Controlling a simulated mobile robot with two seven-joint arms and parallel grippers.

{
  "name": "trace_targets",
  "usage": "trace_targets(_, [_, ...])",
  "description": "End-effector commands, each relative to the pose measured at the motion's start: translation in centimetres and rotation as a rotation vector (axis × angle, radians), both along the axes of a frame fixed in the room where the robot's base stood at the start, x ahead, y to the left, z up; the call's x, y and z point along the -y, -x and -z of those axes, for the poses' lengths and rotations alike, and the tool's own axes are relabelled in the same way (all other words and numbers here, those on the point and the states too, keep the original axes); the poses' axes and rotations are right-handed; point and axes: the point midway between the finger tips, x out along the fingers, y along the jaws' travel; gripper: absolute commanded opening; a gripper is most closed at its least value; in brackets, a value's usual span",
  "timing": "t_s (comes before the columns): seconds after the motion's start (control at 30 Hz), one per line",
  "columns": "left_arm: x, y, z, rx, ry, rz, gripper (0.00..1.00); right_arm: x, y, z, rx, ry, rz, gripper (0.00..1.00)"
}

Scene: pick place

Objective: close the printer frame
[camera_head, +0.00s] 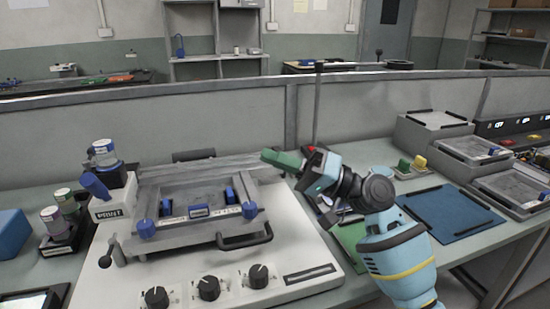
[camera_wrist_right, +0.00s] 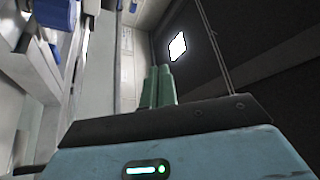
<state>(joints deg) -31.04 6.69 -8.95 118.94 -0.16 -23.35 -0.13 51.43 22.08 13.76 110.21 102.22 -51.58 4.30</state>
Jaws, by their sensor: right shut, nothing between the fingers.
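The printer frame (camera_head: 185,236) is a grey rectangular frame with blue knobs and a black handle (camera_head: 245,240) at its front. It sits over the white printer base (camera_head: 325,262), and I cannot tell whether it lies fully flat. My right gripper (camera_head: 268,156) has green fingers, which are shut and empty. It is above the base's back right corner, to the right of the frame, pointing left. In the right wrist view the shut green fingers (camera_wrist_right: 158,86) show at the centre, with blurred grey and blue parts at the left. My left gripper is not in view.
Black dials (camera_head: 208,288) line the base's front. A white "PRINT" holder (camera_head: 112,203) and jars (camera_head: 103,153) stand at the left. A blue mat (camera_head: 450,212) and grey trays (camera_head: 510,190) lie at the right. A low partition (camera_head: 200,115) runs behind the table.

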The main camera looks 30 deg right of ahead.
Motion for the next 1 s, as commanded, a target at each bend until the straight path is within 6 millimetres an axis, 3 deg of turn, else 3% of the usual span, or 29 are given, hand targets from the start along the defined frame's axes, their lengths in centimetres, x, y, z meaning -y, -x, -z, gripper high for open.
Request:
trace_targets(0.77, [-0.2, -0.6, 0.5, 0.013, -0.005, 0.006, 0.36, 0.1, 0.0, 0.7, 0.001, 0.001, 0.000, 0.00])
trace_targets(1.0, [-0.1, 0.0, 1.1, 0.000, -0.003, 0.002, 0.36, 1.6, 1.2, 1.7, -0.001, 0.002, 0.002, 0.00])
